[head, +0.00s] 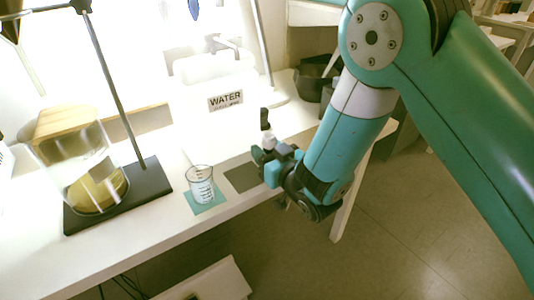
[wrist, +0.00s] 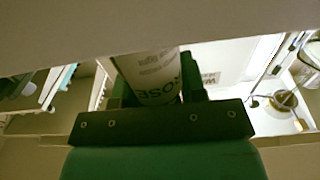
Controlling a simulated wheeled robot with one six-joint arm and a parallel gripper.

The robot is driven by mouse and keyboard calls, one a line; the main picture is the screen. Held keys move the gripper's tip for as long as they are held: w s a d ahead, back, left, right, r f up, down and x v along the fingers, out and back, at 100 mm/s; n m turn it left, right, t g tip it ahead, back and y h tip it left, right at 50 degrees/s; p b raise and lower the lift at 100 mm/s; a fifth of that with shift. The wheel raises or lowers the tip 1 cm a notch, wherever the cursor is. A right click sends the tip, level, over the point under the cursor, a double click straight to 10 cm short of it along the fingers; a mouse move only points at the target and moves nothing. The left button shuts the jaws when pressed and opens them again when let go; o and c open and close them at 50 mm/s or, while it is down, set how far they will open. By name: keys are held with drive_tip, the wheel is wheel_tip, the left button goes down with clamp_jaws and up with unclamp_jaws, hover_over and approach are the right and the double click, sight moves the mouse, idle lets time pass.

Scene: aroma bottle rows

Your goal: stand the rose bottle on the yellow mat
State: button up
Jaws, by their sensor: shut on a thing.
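My gripper (head: 266,153) is shut on the rose bottle in the head view. The bottle (head: 268,139) is small and white with a dark cap, and looks close to upright. In the wrist view the bottle (wrist: 158,84) sits between the two fingers, with upside-down "ROSE" lettering on its label. A dark olive-brown square mat (head: 241,178) lies on the table just left of and in front of my gripper; no clearly yellow mat shows. The bottle is beside and behind this mat in the picture. I cannot tell whether its base touches the table.
A glass beaker (head: 201,186) stands on a teal mat (head: 206,207) left of the olive mat. A large glass vessel (head: 85,170) stands on a black stand base (head: 148,187) further left. A "WATER" container (head: 226,120) is behind. The table's front edge is close.

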drive_tip(key=shift+r, duration=0.1)
drive_tip(key=shift+f, duration=0.2)
drive_tip(key=o, duration=1.1)
drive_tip(key=shift+c, duration=0.2)
drive_tip(key=shift+r, duration=0.1)
